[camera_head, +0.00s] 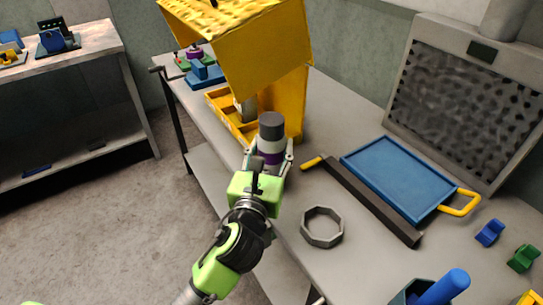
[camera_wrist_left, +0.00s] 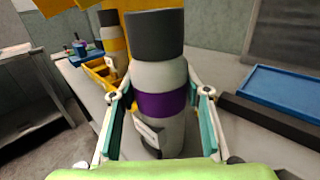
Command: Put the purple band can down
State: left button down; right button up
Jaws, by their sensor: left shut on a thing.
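The purple band can (camera_head: 271,137) is a light grey can with a dark grey top and a purple band around its middle. My left gripper (camera_head: 268,162) is shut on it around the band, and the can is upright. In the left wrist view the can (camera_wrist_left: 157,70) stands between the fingers of my left gripper (camera_wrist_left: 160,115), with the purple band showing between the pads. It is over the near-left edge of the workbench (camera_head: 312,187); I cannot tell whether its base touches the surface. My right gripper does not show.
A yellow hooded machine (camera_head: 290,95) with a yellow tray (camera_head: 222,110) is just behind the can. A blue tray (camera_head: 398,178), a dark bar (camera_head: 375,203) and a grey octagonal ring (camera_head: 322,227) lie to the right. Bare bench shows around the ring.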

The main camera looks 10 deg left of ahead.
pick_arm(q)
jog(key=shift+r, duration=0.2)
jog(key=shift+f, duration=0.1)
jog(key=c, duration=1.1)
grip_release()
jog(key=shift+f, duration=0.15)
jog(key=s+p, duration=0.1)
jog(key=s, duration=1.1)
